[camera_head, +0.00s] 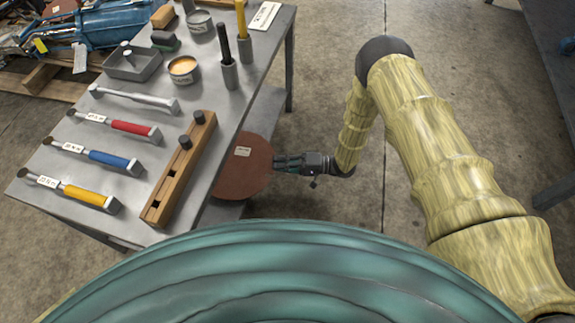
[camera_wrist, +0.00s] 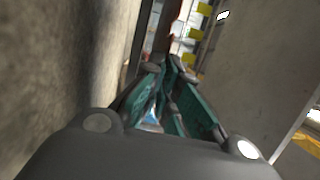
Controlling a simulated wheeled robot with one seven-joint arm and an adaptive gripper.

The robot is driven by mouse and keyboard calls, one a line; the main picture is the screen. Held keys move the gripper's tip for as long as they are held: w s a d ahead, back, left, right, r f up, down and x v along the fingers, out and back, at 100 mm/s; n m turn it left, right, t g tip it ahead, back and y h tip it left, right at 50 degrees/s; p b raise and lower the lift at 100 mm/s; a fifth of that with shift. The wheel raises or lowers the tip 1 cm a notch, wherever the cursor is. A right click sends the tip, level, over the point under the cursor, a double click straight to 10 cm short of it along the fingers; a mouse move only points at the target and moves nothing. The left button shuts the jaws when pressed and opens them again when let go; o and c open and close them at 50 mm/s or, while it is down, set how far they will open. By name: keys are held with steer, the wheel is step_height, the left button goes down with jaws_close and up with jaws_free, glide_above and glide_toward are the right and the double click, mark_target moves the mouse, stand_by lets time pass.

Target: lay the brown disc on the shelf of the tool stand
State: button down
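The brown disc (camera_head: 248,178), flat and round with a small white label, is at the right side of the grey tool stand (camera_head: 228,105). Its left part is hidden under the stand's top, and its right part sticks out past the shelf edge. The lower shelf (camera_head: 264,118) shows as a grey strip beside and behind it. I cannot tell whether the disc touches the shelf. My gripper (camera_head: 277,162) is at the disc's right rim, its fingers closed on it. In the wrist view the fingers (camera_wrist: 168,72) come close together, with a thin reddish-brown edge beyond them.
The stand's top holds a wooden block rack (camera_head: 180,170), hammers with red, blue and yellow grips, a tin (camera_head: 184,69) and a grey tray (camera_head: 132,64). A stand leg (camera_head: 289,70) rises behind the shelf. The concrete floor to the right is clear up to a dark table (camera_head: 550,60).

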mark_target(256, 162)
steer(key=shift+w+a+f+b, duration=0.1)
steer(key=shift+w+a+b, duration=0.05)
steer(key=shift+a, duration=0.65)
steer(key=shift+w+a+f+b, duration=0.1)
steer(key=shift+w+a+b, duration=0.05)
steer(key=shift+a, duration=0.6)
steer(key=shift+f+b, duration=0.55)
steer(key=shift+f, duration=0.15)
steer(key=c, duration=2.2)
jaws_free()
steer(key=o, duration=0.6)
steer(key=shift+o, duration=0.2)
steer(key=d, duration=1.2)
steer(key=shift+w+f, duration=0.3)
steer(key=shift+w, duration=0.1)
